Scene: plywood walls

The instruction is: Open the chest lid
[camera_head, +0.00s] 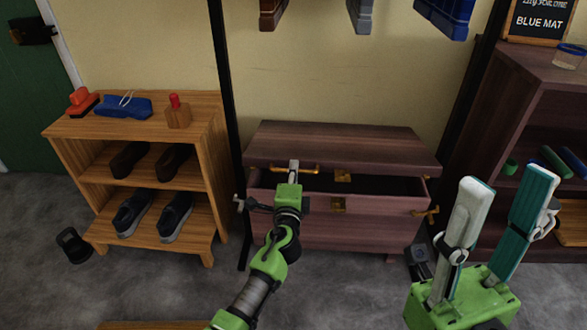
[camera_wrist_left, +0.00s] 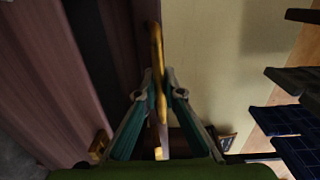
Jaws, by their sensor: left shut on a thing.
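The dark reddish-brown wooden chest (camera_head: 350,235) stands against the wall in the head view. Its lid (camera_head: 350,140) is raised a little, with a dark gap between lid and body. My left gripper (camera_head: 294,168) is at the left part of the lid's front edge, shut on the brass handle (camera_head: 312,169). In the left wrist view the handle (camera_wrist_left: 155,45) runs between the fingers of my left gripper (camera_wrist_left: 160,78). Brass latch parts show on the lid (camera_head: 343,176) and body. My right gripper (camera_head: 508,182) is open and empty at the lower right.
A wooden shoe rack (camera_head: 205,175) with several shoes stands left of the chest. A dark shelf (camera_head: 515,85) stands to the right. Black posts rise on both sides.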

